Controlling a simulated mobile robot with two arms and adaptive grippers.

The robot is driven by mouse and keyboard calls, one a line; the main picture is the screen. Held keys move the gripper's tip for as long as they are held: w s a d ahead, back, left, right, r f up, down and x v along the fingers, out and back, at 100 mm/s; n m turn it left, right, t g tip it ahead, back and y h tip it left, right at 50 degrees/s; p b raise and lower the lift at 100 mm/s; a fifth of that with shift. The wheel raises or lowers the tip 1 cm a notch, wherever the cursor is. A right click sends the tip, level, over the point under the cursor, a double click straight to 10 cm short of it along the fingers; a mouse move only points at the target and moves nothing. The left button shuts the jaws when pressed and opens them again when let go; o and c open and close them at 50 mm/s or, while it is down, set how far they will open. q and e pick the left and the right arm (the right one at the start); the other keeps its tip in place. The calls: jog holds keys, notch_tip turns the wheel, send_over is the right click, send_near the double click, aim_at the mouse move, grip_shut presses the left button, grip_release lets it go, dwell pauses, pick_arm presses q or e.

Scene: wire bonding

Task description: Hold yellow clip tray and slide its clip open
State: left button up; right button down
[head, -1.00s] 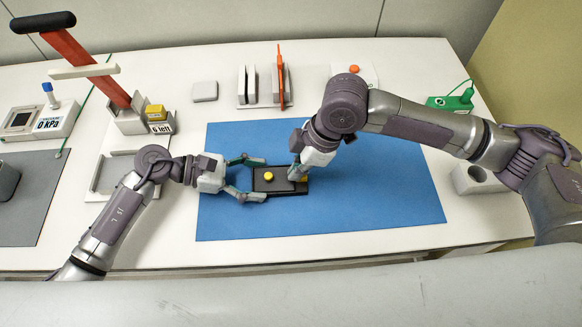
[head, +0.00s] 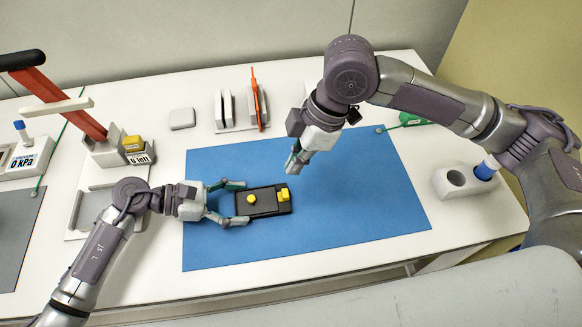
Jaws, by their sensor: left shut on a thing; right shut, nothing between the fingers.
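The clip tray is a dark, flat, oblong tray (head: 266,206) lying on the blue mat. It has a round yellow knob (head: 251,198) left of its middle and a blocky yellow piece (head: 284,195) at its right end; I cannot tell for sure which is the clip. My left gripper (head: 240,202) is shut on the tray's left end, one finger along the far side and one along the near side. My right gripper (head: 292,172) is shut and empty, raised above the mat, apart from the tray on its far side.
The blue mat (head: 370,205) is clear right of the tray. Behind it stand a rack with an orange upright plate (head: 257,98) and a small grey block (head: 182,118). A red-levered press (head: 70,105) is at left. A white holder (head: 453,182) with a blue-and-white bottle is at right.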

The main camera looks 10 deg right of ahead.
dwell(0.3)
pick_arm(q)
jog(key=o, duration=1.2)
jog(key=shift+d, duration=0.1)
